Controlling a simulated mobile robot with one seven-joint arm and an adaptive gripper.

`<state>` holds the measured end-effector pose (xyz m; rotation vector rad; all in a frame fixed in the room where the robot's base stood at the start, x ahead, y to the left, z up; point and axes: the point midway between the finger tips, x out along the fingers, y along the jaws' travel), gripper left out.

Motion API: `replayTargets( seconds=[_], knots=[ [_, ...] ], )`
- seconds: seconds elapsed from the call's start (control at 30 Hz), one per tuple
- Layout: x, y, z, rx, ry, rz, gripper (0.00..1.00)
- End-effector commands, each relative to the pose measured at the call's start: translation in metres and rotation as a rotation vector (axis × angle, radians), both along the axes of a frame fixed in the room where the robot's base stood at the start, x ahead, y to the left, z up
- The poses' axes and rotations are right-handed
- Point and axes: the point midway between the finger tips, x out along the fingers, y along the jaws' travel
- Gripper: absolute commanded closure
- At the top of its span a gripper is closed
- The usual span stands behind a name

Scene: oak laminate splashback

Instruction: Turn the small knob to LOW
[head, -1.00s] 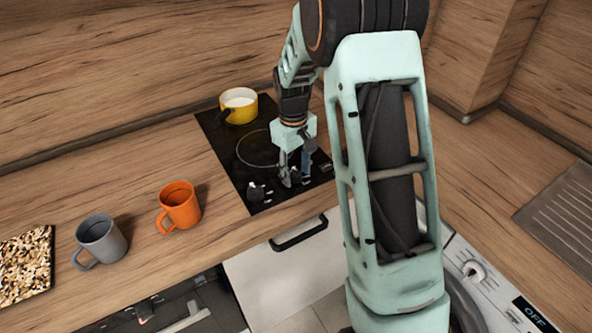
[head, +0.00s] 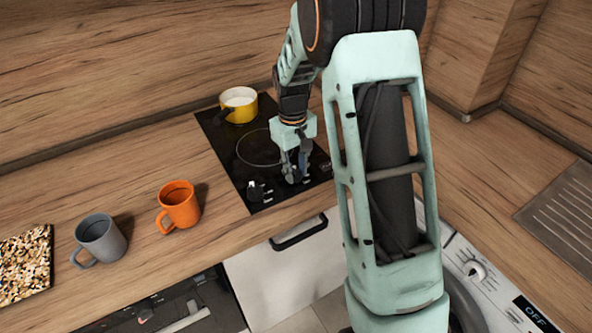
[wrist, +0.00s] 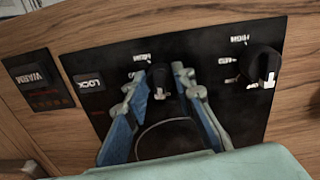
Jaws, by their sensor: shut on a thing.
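The small black knob (wrist: 160,80) is on the black cooktop's control strip, between my fingers. A white mark shows on its side facing the bottom of the wrist view. Small white labels sit around it, one apparently reading HIGH; the others are too blurred to read. My gripper (wrist: 161,88) is shut on this knob, one finger on either side. In the head view my gripper (head: 295,174) points down at the cooktop's front edge, and its fingers partly hide the knob.
A larger black knob (wrist: 262,65) stands beside it, left of my gripper in the head view (head: 257,191). LOCK (wrist: 89,82) and WARM (wrist: 34,78) panels lie on the other side. A yellow pot (head: 240,105) is at the back; orange (head: 179,206) and grey mugs (head: 101,239) stand left.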

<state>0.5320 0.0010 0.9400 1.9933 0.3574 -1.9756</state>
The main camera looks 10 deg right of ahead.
Motion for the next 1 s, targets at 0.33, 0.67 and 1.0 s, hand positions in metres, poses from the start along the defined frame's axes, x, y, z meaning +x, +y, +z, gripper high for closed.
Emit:
replayTargets(
  seconds=[0.33,0.67,1.0],
  knots=[
    [0.0007,0.0006,-0.0003,-0.001,-0.001,-0.288,1.00],
    [0.0012,0.0014,0.0002,0.000,-0.001,-0.559,1.00],
    [0.0014,0.0016,0.0002,0.000,-0.001,-0.722,1.00]
  ],
)
